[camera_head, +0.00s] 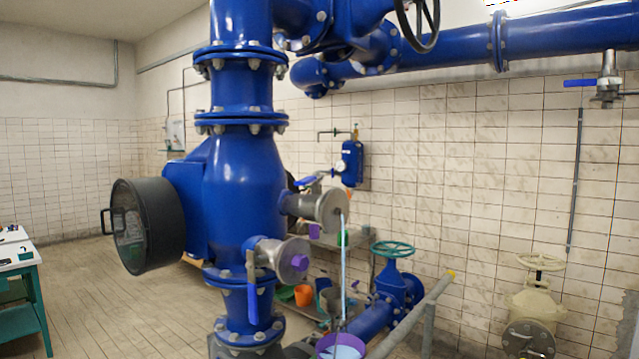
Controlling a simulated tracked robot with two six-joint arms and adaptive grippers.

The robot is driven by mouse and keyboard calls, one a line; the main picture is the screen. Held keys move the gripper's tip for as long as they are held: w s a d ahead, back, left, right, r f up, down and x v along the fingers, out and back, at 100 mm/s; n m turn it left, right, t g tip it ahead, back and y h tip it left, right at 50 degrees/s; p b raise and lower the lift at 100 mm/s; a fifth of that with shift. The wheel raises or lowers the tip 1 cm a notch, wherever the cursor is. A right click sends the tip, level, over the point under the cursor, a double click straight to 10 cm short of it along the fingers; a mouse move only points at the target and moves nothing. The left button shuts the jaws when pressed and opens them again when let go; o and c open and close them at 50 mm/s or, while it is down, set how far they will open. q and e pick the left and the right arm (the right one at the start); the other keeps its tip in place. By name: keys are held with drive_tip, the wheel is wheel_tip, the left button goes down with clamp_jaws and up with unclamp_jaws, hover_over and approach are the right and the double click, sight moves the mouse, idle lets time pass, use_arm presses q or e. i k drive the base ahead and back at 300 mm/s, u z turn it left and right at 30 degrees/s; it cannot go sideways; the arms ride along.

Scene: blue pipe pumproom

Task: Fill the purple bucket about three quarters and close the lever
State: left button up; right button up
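The purple bucket (327,343) stands at the bottom edge of the head view, below the big blue pipe, and is cut off by the frame. A thin pale-blue stream of water (343,270) runs from the upper steel outlet (332,209) straight down into it. Light-blue water shows inside the bucket; its exact level cannot be told. A blue lever (305,181) sits on top of the flowing outlet's valve. A second blue lever (252,290) hangs down at the lower outlet (280,257), which has a purple cap and no visible flow. Neither gripper is in view.
An orange bucket (304,295) stands on the floor behind the pipe. A blue floor pipe with a green handwheel (394,249) and a grey railing (410,318) lie right of the bucket. A green-legged table (18,275) is at far left. The left floor is mostly clear.

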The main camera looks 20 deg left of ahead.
sight(306, 181)
drive_tip(key=z, duration=0.05)
drive_tip(key=i, duration=1)
